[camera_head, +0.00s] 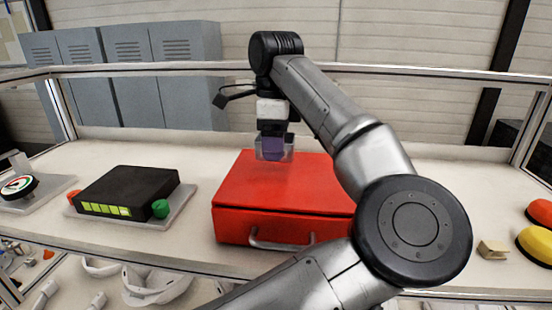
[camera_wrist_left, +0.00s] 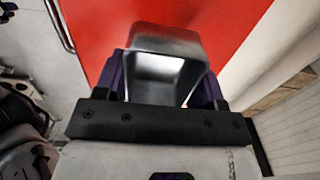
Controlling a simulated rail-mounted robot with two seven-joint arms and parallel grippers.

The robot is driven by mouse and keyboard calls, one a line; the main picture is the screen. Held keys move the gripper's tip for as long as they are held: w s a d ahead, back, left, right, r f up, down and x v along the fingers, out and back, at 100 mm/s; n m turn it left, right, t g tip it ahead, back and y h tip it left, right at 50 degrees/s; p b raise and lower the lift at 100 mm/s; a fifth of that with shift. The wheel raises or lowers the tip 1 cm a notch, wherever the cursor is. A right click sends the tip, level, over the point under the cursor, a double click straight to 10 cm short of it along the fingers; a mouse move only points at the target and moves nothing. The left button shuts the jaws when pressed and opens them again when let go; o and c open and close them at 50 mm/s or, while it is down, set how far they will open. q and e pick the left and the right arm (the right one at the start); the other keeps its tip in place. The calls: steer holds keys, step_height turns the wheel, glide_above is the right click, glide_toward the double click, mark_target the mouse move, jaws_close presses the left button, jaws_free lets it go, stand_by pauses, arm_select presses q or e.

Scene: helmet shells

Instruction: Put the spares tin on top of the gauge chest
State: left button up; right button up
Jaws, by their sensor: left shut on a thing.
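The spares tin is a small silvery metal box, clear in the left wrist view (camera_wrist_left: 160,42). In the head view its grey sides (camera_head: 288,154) show around the purple fingers. My left gripper (camera_head: 273,147) points down and is shut on the tin. The gauge chest (camera_head: 262,185) is a wide red box with a grey handle on its front. Its red top (camera_wrist_left: 95,30) also shows in the wrist view. The tin is over the back part of the chest's top; whether it touches cannot be told. My right gripper is not in view.
A black box with green display bars (camera_head: 128,192) stands on a plate left of the chest, with a round gauge (camera_head: 19,186) farther left. Red and yellow domes (camera_head: 538,242) and a small tan block (camera_head: 492,249) are at the right. White helmet shells (camera_head: 155,285) lie below.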

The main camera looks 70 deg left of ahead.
mark_target(276, 173)
arm_select(q)
steer(key=shift+f, duration=1.95)
steer(key=shift+f, duration=0.15)
steer(key=o, duration=0.9)
step_height(276, 173, up, 12)
steer(key=shift+r+p, duration=0.15)
steer(key=shift+p, duration=0.35)
